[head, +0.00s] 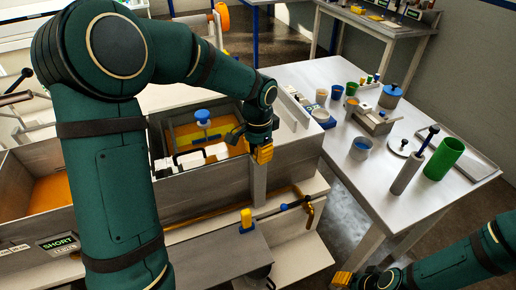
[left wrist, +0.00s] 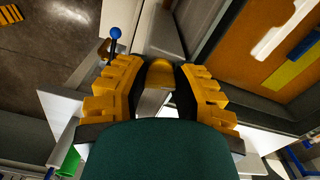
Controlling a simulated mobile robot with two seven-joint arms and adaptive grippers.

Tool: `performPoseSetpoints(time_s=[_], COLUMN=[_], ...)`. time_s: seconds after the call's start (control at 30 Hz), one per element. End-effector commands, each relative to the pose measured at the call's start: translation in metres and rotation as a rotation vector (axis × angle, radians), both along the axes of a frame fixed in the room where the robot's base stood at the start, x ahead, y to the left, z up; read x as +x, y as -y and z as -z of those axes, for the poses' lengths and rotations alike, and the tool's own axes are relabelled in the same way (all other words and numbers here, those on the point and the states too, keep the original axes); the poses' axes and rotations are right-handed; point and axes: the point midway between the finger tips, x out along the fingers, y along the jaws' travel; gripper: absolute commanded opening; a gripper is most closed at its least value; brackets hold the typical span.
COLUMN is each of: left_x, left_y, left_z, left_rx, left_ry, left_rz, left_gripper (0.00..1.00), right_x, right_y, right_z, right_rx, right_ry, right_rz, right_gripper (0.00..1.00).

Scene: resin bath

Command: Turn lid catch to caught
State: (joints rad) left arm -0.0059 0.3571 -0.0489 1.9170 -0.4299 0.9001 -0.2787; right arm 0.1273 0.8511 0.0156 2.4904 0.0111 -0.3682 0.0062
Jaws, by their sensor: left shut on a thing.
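My left gripper (head: 262,152) is at the right front corner of the grey bath box (head: 285,135). In the left wrist view the yellow fingers of my left gripper (left wrist: 158,82) are closed around a rounded yellow knob (left wrist: 160,72), which appears to be the lid catch. The fingers hide the knob in the head view, and its turned position cannot be read. My right gripper (head: 343,279) shows only partly at the bottom edge, low beside the table, away from the bath; its jaw opening is unclear.
A yellow block (head: 247,220) and a blue-ended handle (head: 284,207) sit on the ledge below. The white table (head: 335,75) at right holds cups, a green cylinder (head: 444,159) and a grey post (head: 407,173). My left arm hides part of the bath.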

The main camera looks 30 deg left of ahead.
Motion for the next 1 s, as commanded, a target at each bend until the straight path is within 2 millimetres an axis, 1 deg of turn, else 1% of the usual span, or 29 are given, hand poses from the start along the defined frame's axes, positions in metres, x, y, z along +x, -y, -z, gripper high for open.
performPoseSetpoints(time_s=[0.2, 0.4, 0.97, 1.0], left_x=[0.0000, 0.0002, 0.0000, 0.0000], left_y=[-0.0001, 0.0001, 0.0001, 0.0001], left_z=[-0.0010, -0.0005, 0.0002, 0.0002], left_rx=[0.000, 0.000, 0.000, 0.000], left_ry=[0.000, 0.001, 0.000, 0.000], left_rz=[0.130, 0.200, 0.233, 0.233], left_gripper=[0.00, 0.00, 0.00, 0.32], right_x=[0.0022, 0.0032, 0.0036, 0.0036], right_y=[0.0004, 0.0006, 0.0007, 0.0007], right_z=[-0.0075, -0.0101, -0.0110, -0.0110], right_rx=[-0.001, -0.002, -0.002, -0.002], right_ry=[0.005, 0.007, 0.008, 0.008], right_rz=[0.004, 0.006, 0.006, 0.006], right_gripper=[0.47, 0.47, 0.47, 0.47])
